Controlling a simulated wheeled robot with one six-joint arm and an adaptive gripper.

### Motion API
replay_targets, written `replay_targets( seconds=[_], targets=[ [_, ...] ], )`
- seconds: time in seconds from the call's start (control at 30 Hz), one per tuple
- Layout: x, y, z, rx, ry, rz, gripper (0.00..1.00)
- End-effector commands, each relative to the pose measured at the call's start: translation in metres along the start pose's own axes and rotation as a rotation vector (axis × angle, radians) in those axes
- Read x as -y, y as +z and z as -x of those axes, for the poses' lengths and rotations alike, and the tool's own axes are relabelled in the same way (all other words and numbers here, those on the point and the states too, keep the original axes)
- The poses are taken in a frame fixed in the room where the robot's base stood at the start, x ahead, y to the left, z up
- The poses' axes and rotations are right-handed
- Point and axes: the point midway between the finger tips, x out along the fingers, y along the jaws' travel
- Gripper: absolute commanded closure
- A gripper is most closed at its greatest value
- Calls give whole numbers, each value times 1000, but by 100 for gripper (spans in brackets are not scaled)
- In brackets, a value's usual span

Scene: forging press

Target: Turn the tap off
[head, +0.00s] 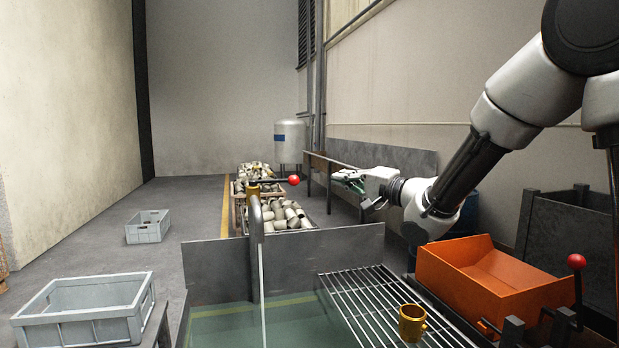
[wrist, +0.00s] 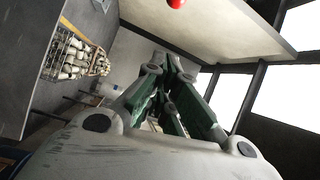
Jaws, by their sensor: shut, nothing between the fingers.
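The tap (head: 256,220) is a grey upright pipe with a bent spout over the water tank. A thin pale stream of water (head: 263,290) runs from the spout. On top is a brass valve body (head: 253,193) with a dark lever (head: 272,181) reaching right to a red ball knob (head: 294,180). My gripper (head: 342,179) is shut and empty, to the right of the red knob and apart from it in the head view. In the wrist view my gripper (wrist: 166,68) has its green-sided fingers together, and a red ball (wrist: 176,3) shows at the top edge.
A tank (head: 225,325) of greenish water lies below the spout, with a dark back panel (head: 340,250). A wire rack (head: 370,300) holds a brass cup (head: 412,322). An orange bin (head: 490,280) and a second red-knobbed lever (head: 577,262) stand right. Grey crates (head: 85,310) are left.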

Motion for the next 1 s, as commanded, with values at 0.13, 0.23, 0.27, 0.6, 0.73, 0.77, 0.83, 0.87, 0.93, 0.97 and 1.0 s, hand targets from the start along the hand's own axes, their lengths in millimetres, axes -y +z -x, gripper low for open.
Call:
replay_targets(
  seconds=[0.13, 0.23, 0.27, 0.6, 0.73, 0.77, 0.83, 0.87, 0.93, 0.97, 1.0],
  targets=[
    [0, 0, 0, -1, 1, 2, 100],
    [0, 0, -1, 0, 1, 2, 100],
    [0, 0, -3, 0, 1, 3, 100],
    [-1, 0, -58, 1, 1, 3, 100],
    [-1, 0, -86, 1, 2, 3, 100],
    [-1, 0, -92, 0, 1, 3, 100],
    [0, 3, -103, 1, 1, 3, 100],
    [0, 10, -99, 3, 1, 3, 100],
    [0, 20, -94, 2, 2, 3, 100],
    [0, 24, -93, 2, 1, 2, 100],
    [0, 27, -91, 1, 2, 3, 100]
  ],
)
